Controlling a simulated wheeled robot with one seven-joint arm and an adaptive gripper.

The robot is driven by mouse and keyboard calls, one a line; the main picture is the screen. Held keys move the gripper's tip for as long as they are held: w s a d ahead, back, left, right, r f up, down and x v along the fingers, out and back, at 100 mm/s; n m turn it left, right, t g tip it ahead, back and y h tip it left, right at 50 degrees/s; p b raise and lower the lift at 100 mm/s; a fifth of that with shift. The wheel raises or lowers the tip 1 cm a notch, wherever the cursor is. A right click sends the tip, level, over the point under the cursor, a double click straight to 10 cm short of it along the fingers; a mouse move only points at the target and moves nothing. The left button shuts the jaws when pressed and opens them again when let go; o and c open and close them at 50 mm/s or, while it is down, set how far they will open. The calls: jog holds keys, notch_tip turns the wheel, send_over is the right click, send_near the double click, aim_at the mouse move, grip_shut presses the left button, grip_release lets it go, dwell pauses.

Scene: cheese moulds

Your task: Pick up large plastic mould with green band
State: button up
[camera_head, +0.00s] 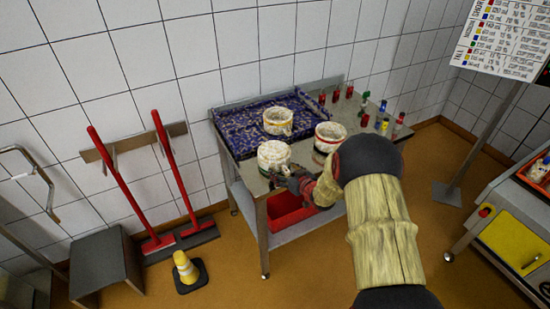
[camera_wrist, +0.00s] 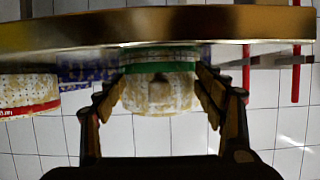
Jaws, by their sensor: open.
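The large pale speckled mould with the green band (camera_head: 274,157) stands near the front left corner of the metal table (camera_head: 322,162). It also shows in the wrist view (camera_wrist: 160,92), upside down, with the green band near the table edge. My gripper (camera_head: 290,181) is at the near side of this mould. In the wrist view my gripper (camera_wrist: 160,88) is open, with one finger on each side of the mould. I cannot tell whether the fingers touch it. The fingertips are partly hidden in the head view.
A red-banded mould (camera_head: 330,130) stands to the right, also in the wrist view (camera_wrist: 28,94). A yellow-banded mould (camera_head: 278,121) sits by the blue patterned tray (camera_head: 235,137). Small coloured bottles (camera_head: 364,119) line the table's right side. A red bin (camera_head: 287,214) is below.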

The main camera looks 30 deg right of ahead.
grip_shut()
dwell(1.0)
jog(key=shift+r, duration=0.1)
dwell(0.4)
